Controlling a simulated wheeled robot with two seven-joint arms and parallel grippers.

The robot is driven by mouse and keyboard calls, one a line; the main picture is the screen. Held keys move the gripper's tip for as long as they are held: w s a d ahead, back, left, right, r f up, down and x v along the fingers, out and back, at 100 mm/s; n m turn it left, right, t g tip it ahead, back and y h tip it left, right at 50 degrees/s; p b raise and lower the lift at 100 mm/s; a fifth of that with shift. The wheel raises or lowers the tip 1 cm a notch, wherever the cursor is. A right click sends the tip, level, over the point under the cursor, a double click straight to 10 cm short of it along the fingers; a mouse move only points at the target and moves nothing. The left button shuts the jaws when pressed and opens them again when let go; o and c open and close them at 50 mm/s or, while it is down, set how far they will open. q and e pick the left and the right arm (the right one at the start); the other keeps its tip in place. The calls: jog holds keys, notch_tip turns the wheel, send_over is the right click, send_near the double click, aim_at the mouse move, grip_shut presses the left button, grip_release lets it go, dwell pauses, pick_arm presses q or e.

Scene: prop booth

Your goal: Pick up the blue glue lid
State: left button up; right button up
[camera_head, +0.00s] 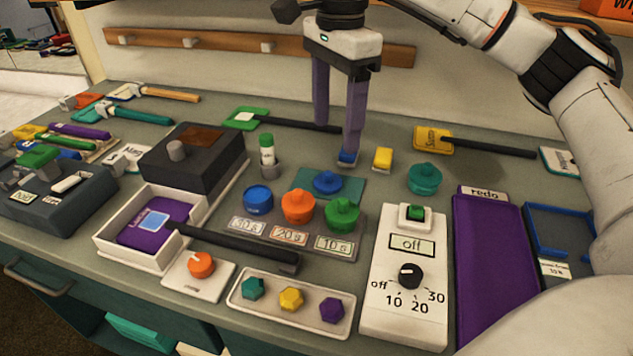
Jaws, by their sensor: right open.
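The small blue glue lid (347,158) stands on the grey-green bench top, left of a yellow lid (382,158). My right gripper (336,139) points down with two purple fingers, open and empty. Its nearer fingertip is just above or beside the blue lid and partly covers it; whether they touch I cannot tell. The farther finger is behind and to the left. My left gripper is not in view.
A teal mat with a blue knobbed piece (327,183) lies just in front of the gripper. A black-handled tool (300,125) with a green head lies behind. A teal knobbed piece (422,178) and a white timer box (405,270) stand right. A dark box (195,165) stands left.

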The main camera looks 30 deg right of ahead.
aim_at(329, 173)
notch_tip(329, 173, down, 4)
jog(key=shift+s+r, duration=0.1)
jog(key=shift+w+a+f, duration=0.1)
jog(key=shift+w+f, duration=0.05)
jog(key=shift+f, duration=0.9)
jog(key=shift+w+a+f, duration=0.1)
jog(key=shift+w+f, duration=0.05)
jog(key=shift+f, duration=0.9)
jog(key=shift+w+a+f, duration=0.1)
jog(key=shift+w+f, duration=0.05)
jog(key=shift+f, duration=0.9)
jog(key=shift+c, duration=0.3)
jog(key=c, duration=1)
